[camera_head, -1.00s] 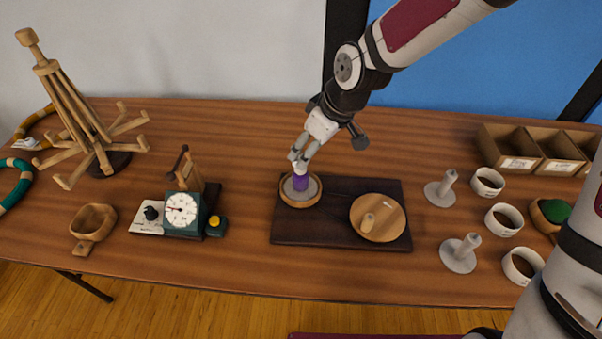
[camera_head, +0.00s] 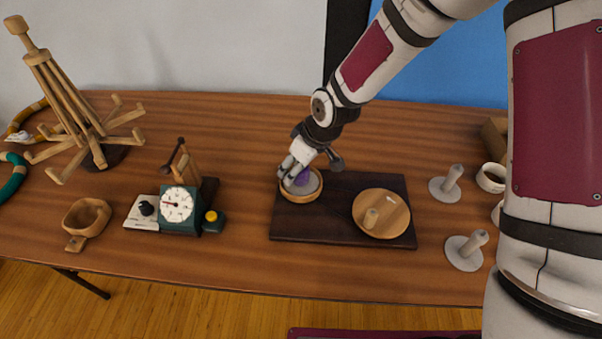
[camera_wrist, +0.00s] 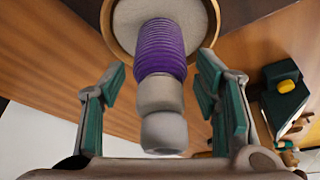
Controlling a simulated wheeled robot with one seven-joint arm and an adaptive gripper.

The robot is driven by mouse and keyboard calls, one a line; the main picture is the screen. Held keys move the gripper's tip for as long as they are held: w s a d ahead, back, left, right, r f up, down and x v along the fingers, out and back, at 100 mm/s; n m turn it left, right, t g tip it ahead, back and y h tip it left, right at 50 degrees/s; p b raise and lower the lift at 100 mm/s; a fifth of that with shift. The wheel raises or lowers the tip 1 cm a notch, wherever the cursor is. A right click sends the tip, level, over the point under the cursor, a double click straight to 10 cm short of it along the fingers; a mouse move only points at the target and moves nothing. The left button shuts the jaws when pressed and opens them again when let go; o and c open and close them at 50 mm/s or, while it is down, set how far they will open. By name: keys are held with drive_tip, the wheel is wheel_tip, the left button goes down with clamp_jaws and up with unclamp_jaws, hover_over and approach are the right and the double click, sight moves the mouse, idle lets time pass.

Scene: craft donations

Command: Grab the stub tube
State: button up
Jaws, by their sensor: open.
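A short tube wound in purple with a grey upper end, which I take as the stub tube (camera_wrist: 160,50), stands in a round wooden dish (camera_head: 302,198) with a pale grey inside. In the head view the purple part of the tube (camera_head: 303,177) is partly hidden by my gripper (camera_head: 289,175). In the wrist view my gripper (camera_wrist: 160,92) is open, with one green-padded finger on each side of the tube and visible gaps between. The tube's grey end points toward my palm.
The dish sits on a dark board (camera_head: 325,228) beside a round wooden lid (camera_head: 381,226) with a knob. A green dial scale (camera_head: 179,204) stands to the left. Grey posts on discs (camera_head: 464,251) stand to the right. Bare table lies behind the board.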

drive_tip(key=c, duration=1.1)
